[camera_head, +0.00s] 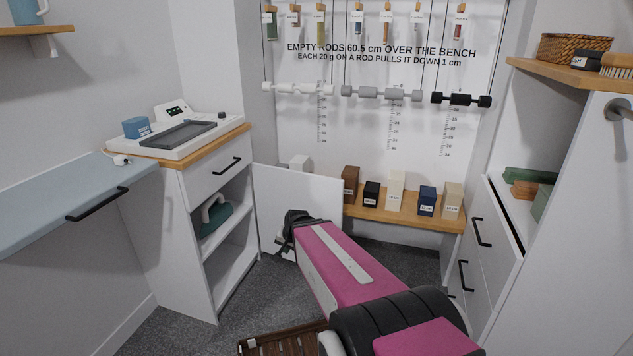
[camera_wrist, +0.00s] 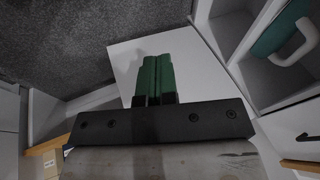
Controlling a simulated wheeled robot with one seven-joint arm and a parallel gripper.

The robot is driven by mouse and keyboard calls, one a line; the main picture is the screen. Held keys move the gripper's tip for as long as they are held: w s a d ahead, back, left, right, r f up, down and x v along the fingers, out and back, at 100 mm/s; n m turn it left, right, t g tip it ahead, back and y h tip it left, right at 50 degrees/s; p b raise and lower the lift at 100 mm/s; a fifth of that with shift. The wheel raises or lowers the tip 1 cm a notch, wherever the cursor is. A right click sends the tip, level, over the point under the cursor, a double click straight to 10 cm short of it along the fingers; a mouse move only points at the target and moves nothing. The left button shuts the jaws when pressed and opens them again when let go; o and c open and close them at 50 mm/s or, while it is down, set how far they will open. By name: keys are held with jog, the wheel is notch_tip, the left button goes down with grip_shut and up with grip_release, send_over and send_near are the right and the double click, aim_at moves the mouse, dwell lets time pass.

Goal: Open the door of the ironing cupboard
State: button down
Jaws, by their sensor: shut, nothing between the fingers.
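The ironing cupboard (camera_head: 205,185) is the white unit left of centre, with a drawer above open shelves. A green iron (camera_head: 213,213) stands on its upper shelf and also shows in the wrist view (camera_wrist: 285,38). Its white door (camera_head: 272,190) stands swung wide open, out to the right of the shelves. In the wrist view the door panel (camera_wrist: 195,62) lies beyond my fingers. My gripper (camera_head: 284,246) is in front of the door panel, its green fingers (camera_wrist: 153,78) together and empty. I cannot tell whether they touch the door.
A wooden ledge (camera_head: 365,211) with several blocks runs along the back wall. White drawers (camera_head: 480,250) stand at the right. A blue board (camera_head: 75,205) juts out at the left. A slatted wooden item (camera_head: 270,343) lies on the grey carpet at the front.

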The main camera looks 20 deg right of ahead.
jog(key=w+r+m+t, duration=0.2)
jog(key=w+m+t, duration=0.25)
jog(key=w, duration=0.25)
jog(key=m+t+h, duration=0.5)
jog(key=m+h, duration=0.9)
jog(key=m, duration=2)
send_near(326, 179)
jog(key=shift+g, duration=0.25)
jog(key=x, duration=0.7)
jog(key=shift+w+d+r, duration=0.1)
jog(key=shift+w+d, duration=0.05)
jog(key=shift+w, duration=0.1)
